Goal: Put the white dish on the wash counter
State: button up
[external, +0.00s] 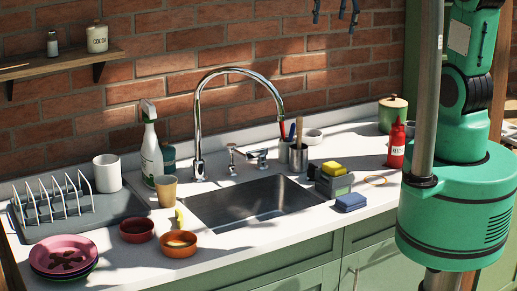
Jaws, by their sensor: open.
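A small round white dish (313,137) sits at the back of the white wash counter (330,225), right of the metal cup with utensils, which partly hides its left side. A white mug (107,173) stands at the left by the dish rack. Only the dark fingertips of my gripper (335,14) show at the top edge, spread apart with nothing visible between them. They appear well above the counter, over the sink's right side. The rest of my gripper is out of frame.
The sink (250,203) and tall faucet (200,120) take the middle. A sponge holder (333,183), blue sponge (350,202) and red bottle (396,146) stand right. Orange bowl (178,245), dark red bowl (137,231) and stacked plates (62,257) are front left. The counter's front right is bare.

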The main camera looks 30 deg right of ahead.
jog(key=s+a+r+n+t, duration=0.1)
jog(key=s+r+n, duration=0.1)
jog(key=s, duration=1.1)
jog(key=s+a+r+n+t, duration=0.1)
jog(key=s+r, duration=0.4)
jog(key=s, duration=0.9)
jog(key=shift+a+n+t, duration=0.2)
jog(key=shift+n+t, duration=0.2)
jog(key=shift+n, duration=0.3)
jog(key=shift+f, duration=0.15)
notch_tip(320, 180, down, 15)
jog(key=b, duration=1.5)
jog(key=shift+r, duration=0.2)
